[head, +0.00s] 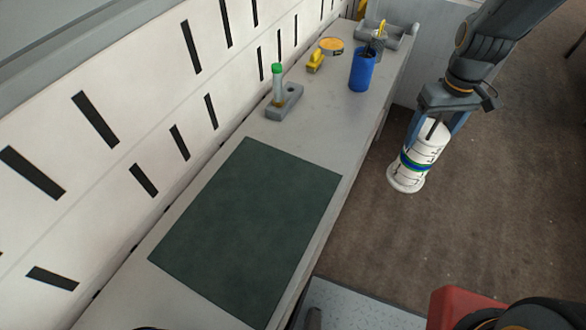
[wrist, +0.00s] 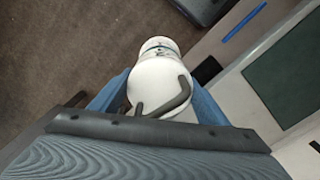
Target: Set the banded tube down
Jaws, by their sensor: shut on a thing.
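The banded tube (head: 418,160) is white with dark marks and green and blue bands. My gripper (head: 428,143) is shut on it and holds it slightly tilted, out over the brown floor to the right of the bench. The wrist view shows the tube (wrist: 158,82) between the blue fingers, with its bands at the far end. A dark green mat (head: 245,225) lies flat and bare on the bench; its edge also shows in the wrist view (wrist: 285,75).
The bench (head: 330,125) runs along a slotted white panel (head: 120,110). Behind the mat are a grey holder with a green-capped tube (head: 278,85), a blue cup (head: 362,70) with tools, a yellow item (head: 315,62), a tape roll (head: 332,46) and a grey vise (head: 385,33).

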